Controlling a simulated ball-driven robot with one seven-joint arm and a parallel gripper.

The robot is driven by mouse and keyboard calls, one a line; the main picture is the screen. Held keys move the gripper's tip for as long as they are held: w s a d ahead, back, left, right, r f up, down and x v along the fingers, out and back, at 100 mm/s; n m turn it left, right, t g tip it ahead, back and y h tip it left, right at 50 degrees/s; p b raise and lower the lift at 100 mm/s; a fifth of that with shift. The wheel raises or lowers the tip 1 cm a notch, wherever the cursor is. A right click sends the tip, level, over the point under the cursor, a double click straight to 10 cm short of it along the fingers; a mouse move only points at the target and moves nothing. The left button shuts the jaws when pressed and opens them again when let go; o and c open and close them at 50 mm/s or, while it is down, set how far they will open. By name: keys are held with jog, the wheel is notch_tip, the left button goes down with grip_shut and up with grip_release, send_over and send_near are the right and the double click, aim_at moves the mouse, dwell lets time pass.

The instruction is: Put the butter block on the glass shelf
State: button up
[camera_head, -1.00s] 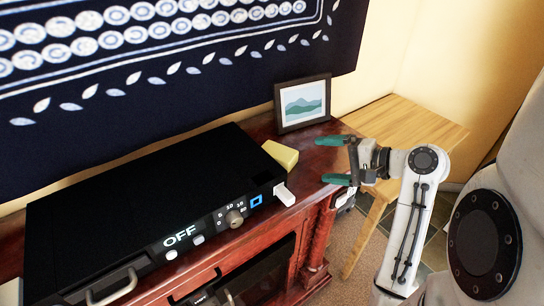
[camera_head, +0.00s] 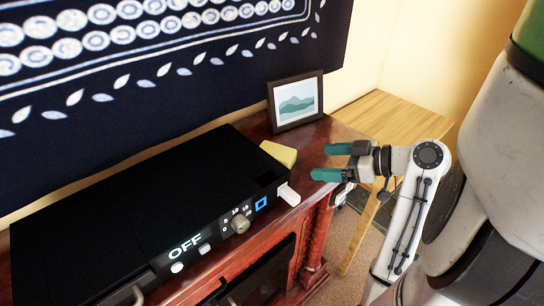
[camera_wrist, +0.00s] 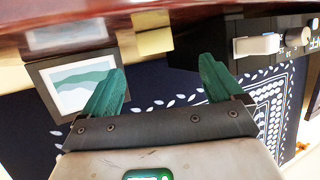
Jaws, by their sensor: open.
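The butter block (camera_head: 279,153) is a pale yellow block on the reddish wooden cabinet top (camera_head: 305,150), right by the far right end of the black appliance. It also shows at the upper middle of the wrist view (camera_wrist: 155,41). My gripper (camera_head: 321,162) is to the right of the block, apart from it, with its two green fingers pointing left toward it. The fingers are open with nothing between them; the wrist view shows them spread (camera_wrist: 162,66), the block beyond the gap. I see no glass shelf in either view.
The black appliance (camera_head: 150,200), marked OFF, fills the cabinet's left part. A small white item (camera_head: 288,194) sits at its right front corner. A framed picture (camera_head: 296,101) stands behind the block. A light wooden table (camera_head: 395,115) is at the right.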

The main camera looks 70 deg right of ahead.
aim_at(294, 158)
jog(key=x, duration=0.5)
jog(key=shift+w+d+p, duration=0.1)
jog(key=shift+w+p, duration=0.2)
jog(key=shift+p, duration=0.1)
jog(key=p+x, duration=0.1)
jog(key=x, duration=0.1)
jog(key=d+x, duration=0.1)
jog(key=x, duration=0.1)
jog(key=shift+r+p, duration=0.2)
jog(key=shift+p, duration=0.15)
jog(key=shift+w+f, duration=0.3)
jog(key=shift+w, duration=0.2)
jog(key=shift+c, duration=0.2)
jog(key=c, duration=1.3)
jog(key=shift+o, duration=0.2)
jog(key=shift+r, duration=0.15)
